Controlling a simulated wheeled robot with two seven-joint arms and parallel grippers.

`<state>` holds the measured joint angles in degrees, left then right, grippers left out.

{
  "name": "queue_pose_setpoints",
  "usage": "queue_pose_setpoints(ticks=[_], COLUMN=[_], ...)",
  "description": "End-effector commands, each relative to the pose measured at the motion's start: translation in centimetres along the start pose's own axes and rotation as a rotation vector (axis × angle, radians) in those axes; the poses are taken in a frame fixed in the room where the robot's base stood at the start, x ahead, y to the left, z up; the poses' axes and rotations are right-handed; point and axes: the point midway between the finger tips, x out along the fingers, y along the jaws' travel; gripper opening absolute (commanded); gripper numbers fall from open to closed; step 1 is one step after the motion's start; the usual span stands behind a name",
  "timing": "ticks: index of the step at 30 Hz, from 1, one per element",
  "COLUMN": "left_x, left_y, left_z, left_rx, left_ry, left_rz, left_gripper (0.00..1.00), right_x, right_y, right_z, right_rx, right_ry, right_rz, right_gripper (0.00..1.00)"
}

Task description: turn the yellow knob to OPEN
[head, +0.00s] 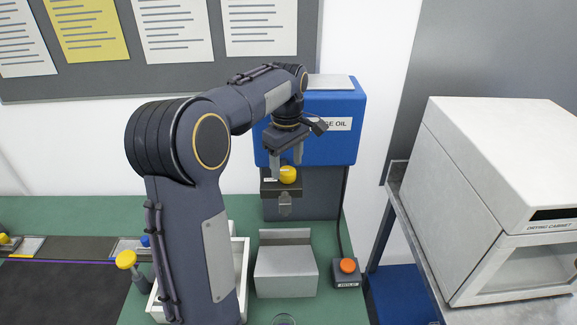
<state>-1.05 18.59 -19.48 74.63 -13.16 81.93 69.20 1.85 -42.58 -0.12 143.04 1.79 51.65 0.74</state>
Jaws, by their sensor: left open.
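I cannot tell whether either finger touches the knob. The OPEN mark and the knob's turn position are too small or hidden to read. My right gripper is not in view.
A box with an orange button (348,265) stands at the bench's right edge. A grey metal block (286,270) is in front of the unit. A white tray (241,260) is partly behind my arm. A white cabinet (490,190) stands at the right.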

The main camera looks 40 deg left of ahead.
Motion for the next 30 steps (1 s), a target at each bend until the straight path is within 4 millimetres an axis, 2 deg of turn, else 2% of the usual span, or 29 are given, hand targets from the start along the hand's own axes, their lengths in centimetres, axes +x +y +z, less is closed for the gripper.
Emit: queue_pose_setpoints(ticks=[6, 15, 25, 30], left_x=[2.0, 2.3, 2.3, 2.3], left_y=[0.0, 0.0, 0.0, 0.0], left_z=[0.0, 0.0, 0.0, 0.0], left_rx=[0.0, 0.001, 0.001, 0.008], left_ry=[0.0, 0.0, 0.0, 0.0], left_rz=[-0.001, 0.0, 0.0, 0.0], left_gripper=[0.6, 0.59, 0.16, 0.16], right_x=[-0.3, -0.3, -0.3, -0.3], right_y=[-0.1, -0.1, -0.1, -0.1], right_z=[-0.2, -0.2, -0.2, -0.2], right_rx=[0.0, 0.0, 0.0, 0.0], right_ry=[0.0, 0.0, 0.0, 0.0], right_rz=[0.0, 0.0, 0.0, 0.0], right_gripper=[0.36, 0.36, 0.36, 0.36])
